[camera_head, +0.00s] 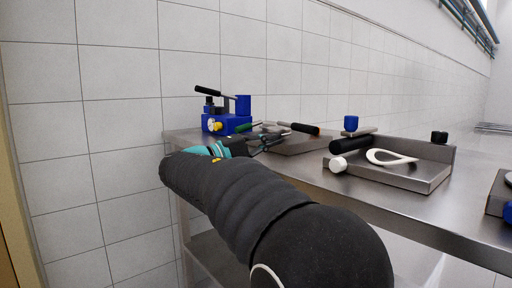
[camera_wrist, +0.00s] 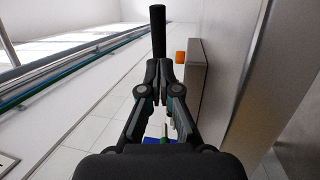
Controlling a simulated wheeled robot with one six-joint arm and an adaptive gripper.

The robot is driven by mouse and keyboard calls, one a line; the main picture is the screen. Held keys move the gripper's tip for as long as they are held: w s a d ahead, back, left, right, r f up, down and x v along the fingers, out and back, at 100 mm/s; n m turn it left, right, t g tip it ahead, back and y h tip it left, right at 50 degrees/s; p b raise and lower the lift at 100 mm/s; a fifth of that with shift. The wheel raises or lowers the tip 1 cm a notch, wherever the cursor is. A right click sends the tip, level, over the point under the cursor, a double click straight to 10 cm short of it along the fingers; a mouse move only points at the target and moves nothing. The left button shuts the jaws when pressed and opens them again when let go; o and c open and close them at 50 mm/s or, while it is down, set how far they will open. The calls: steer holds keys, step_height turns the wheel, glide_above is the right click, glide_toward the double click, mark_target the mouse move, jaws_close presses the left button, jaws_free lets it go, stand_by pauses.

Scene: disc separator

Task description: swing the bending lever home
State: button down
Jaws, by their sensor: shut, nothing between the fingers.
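My gripper (camera_head: 262,146) is at the left part of the steel bench, next to a low metal plate (camera_head: 300,146). In the wrist view its fingertips (camera_wrist: 158,68) are together with nothing between them. A black handle (camera_wrist: 158,30) stands straight beyond the fingertips; I cannot tell whether they touch it. In the head view a black-handled bar (camera_head: 303,128) lies over the plate, just right of my gripper; it may be the bending lever. My gripper and arm hide part of this plate.
A blue device (camera_head: 226,122) with a black handle stands at the bench's left end. Right of my arm, a metal tray (camera_head: 420,176) carries a white curved strip (camera_head: 390,158), a black roller-like handle (camera_head: 350,145) and a blue knob (camera_head: 351,123). A tiled wall (camera_head: 120,130) runs behind.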

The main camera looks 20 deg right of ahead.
mark_target(301, 130)
steer(key=shift+x, duration=3.15)
steer(key=shift+s, duration=0.1)
steer(key=shift+s+d+b, duration=0.1)
steer(key=shift+d+b, duration=0.2)
steer(key=shift+d, duration=0.5)
steer(key=shift+a, duration=0.1)
